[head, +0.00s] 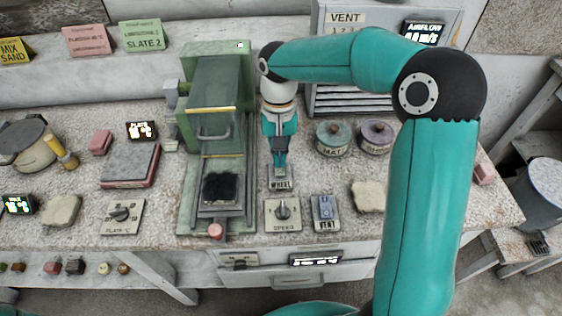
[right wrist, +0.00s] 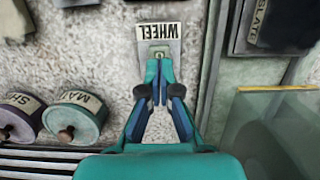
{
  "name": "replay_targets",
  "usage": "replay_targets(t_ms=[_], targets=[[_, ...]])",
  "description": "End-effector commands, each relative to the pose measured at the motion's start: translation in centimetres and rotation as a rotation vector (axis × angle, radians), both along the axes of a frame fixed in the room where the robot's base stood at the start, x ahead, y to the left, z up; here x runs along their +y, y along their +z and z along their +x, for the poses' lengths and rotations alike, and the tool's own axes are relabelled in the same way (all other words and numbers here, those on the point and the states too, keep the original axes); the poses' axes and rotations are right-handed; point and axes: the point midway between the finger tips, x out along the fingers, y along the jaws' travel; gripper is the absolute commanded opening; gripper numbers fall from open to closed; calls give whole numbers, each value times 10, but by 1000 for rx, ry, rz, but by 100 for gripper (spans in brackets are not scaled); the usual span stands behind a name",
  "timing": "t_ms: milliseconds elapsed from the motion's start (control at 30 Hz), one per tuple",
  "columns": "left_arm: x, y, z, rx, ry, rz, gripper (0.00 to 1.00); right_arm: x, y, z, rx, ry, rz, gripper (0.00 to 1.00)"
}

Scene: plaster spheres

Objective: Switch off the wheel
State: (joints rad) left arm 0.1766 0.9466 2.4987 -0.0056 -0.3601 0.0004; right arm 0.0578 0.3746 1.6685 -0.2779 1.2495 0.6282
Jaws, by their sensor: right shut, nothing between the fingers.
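The wheel switch is a small pale plate marked WHEEL (head: 283,184) on the stone bench, right of the green machine (head: 187,205). The right wrist view shows its label (right wrist: 159,31) upside down, with a small green-tinted part just in front of the fingertips. My right gripper (head: 280,170) points down at the plate's far edge, its fingers together and empty. In the right wrist view the fingertips (right wrist: 160,72) overlap the near end of the plate and cover part of it. I cannot tell whether they touch it, or which way the switch is set. My left gripper is out of view.
The speed dial (head: 282,211) and vent switch (head: 325,208) sit close in front. Two lidded jars (head: 333,139) stand to the right. The green machine rises close on the left. A vent box (head: 460,22) stands behind.

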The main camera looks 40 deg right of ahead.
Motion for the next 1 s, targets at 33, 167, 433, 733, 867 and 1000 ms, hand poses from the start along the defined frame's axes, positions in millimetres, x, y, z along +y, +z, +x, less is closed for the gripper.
replay_targets(t_ms=[33,167,433,733,867,1000], targets=[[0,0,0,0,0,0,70,0,-7,-2,4,0,0,0],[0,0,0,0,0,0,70,1,-18,-3,1,0,0,0],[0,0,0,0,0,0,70,2,-22,-3,0,1,0,0],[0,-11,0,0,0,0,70,4,-28,-4,-24,3,-14,0],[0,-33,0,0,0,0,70,5,-36,-6,-84,5,-52,0],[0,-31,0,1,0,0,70,6,-31,-7,-105,3,-69,0]])
